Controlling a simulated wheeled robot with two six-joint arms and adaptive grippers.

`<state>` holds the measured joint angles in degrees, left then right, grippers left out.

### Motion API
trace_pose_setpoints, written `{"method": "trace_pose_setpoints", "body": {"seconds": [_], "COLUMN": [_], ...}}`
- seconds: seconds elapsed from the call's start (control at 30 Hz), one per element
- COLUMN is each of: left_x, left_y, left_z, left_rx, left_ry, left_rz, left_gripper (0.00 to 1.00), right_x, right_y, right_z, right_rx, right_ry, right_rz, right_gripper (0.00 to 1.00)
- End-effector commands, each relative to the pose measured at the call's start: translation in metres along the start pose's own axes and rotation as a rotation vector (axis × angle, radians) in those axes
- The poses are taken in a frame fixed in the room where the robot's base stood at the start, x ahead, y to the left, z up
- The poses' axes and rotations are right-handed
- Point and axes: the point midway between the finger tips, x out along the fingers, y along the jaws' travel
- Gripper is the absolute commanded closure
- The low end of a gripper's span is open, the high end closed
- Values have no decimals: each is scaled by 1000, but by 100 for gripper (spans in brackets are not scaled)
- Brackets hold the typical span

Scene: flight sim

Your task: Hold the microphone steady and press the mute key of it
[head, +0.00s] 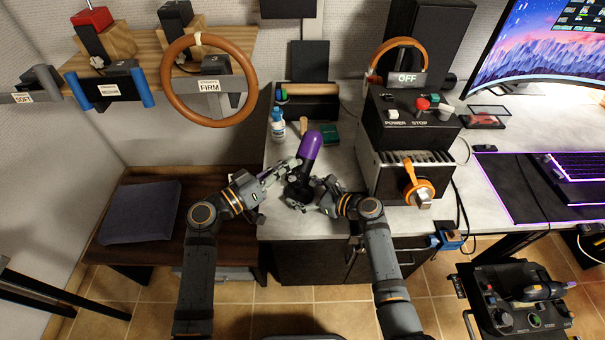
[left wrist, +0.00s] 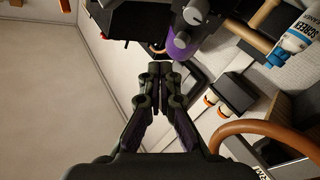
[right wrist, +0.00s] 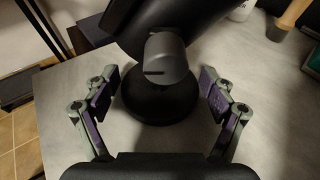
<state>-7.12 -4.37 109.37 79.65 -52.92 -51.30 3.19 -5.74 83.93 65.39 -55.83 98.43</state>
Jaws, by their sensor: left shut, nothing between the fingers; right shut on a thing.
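The microphone (head: 311,146) has a purple top and a dark body on a round black base, and stands tilted on the grey desk. Its purple part shows in the left wrist view (left wrist: 180,46), its black base and stem in the right wrist view (right wrist: 152,101). My left gripper (head: 293,166) is shut and empty, its tips close beside the microphone body; contact cannot be told. I cannot make out the mute key.
A white and blue bottle (head: 278,127) and a green box (head: 330,134) stand behind the microphone. A steering wheel (head: 168,80) hangs at left. The desk's front edge is close.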

Motion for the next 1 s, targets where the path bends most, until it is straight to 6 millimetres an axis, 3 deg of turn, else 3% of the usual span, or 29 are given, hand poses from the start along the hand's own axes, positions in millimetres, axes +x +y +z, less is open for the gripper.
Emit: {"method": "trace_pose_setpoints", "body": {"seconds": [0.3,1.0], "left_x": [18,18], "left_y": [-13,-14], "left_z": [13,14], "left_rx": [-2,-1], "left_ry": [0,-1], "left_rz": [0,-1], "left_gripper": [100,100], "right_x": [0,0], "right_y": [0,0], "right_z": [-1,-1], "right_rx": [1,0], "right_ry": [2,2], "right_rz": [0,0], "right_gripper": [34,34]}}
